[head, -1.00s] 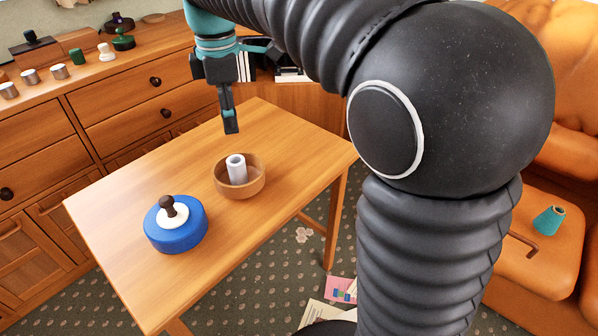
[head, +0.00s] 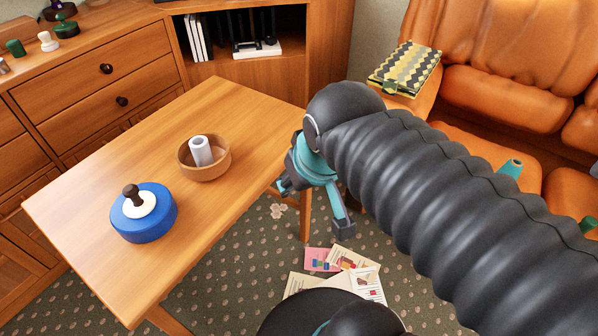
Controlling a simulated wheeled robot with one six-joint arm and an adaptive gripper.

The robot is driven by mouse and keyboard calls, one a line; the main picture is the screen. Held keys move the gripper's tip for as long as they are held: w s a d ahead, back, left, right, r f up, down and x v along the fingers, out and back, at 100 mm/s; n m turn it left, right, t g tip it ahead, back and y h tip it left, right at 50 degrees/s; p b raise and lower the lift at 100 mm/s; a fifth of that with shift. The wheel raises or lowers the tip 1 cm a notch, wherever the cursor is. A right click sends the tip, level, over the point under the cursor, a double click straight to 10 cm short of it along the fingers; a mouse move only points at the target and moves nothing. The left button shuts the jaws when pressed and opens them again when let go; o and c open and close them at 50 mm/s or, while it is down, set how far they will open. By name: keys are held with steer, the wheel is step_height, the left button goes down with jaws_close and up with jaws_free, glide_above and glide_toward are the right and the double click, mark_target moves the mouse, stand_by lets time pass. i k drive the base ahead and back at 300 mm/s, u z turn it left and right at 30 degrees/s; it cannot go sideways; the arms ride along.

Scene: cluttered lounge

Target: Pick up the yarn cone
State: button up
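My gripper (head: 314,207) is low beside the right edge of the table, well to the left of the cone. Its two fingers look spread apart, with nothing visible between them.
The wooden table (head: 95,190) bears a blue round container (head: 145,222) and a wooden bowl (head: 213,170) with a pale roll (head: 201,150). Papers (head: 330,280) lie on the carpet. A patterned box (head: 405,68) sits on the sofa arm. A green item (head: 588,224) shows at the right edge.

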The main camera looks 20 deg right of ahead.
mark_target(513, 167)
steer(key=u, duration=0.15)
steer(key=k, duration=0.85)
steer(key=z, duration=0.95)
steer(key=i, duration=0.5)
